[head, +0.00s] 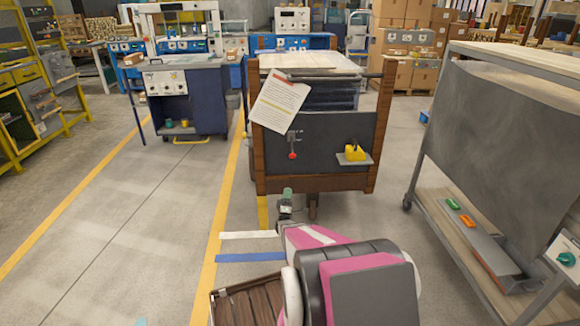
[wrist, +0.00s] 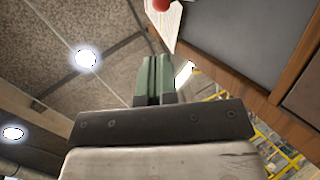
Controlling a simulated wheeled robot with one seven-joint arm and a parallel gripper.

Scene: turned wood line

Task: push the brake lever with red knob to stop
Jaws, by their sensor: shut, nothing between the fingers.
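The brake lever's red knob (head: 292,156) hangs at the lower end of a short lever on the dark front panel (head: 325,138) of a wooden-framed cart. A red round shape, which looks like the knob (wrist: 160,4), also shows at the top edge of the wrist view. My gripper (head: 287,191) is in front of the cart, below the knob in the head view and apart from it. Its green fingers (wrist: 154,72) are together and empty in the wrist view. Any stop marking is too small to read.
A printed sheet (head: 279,104) hangs tilted above the lever. A yellow object (head: 354,152) sits on a small shelf to the right. A grey-sided trolley (head: 500,150) stands at the right. Open floor with yellow lines lies to the left.

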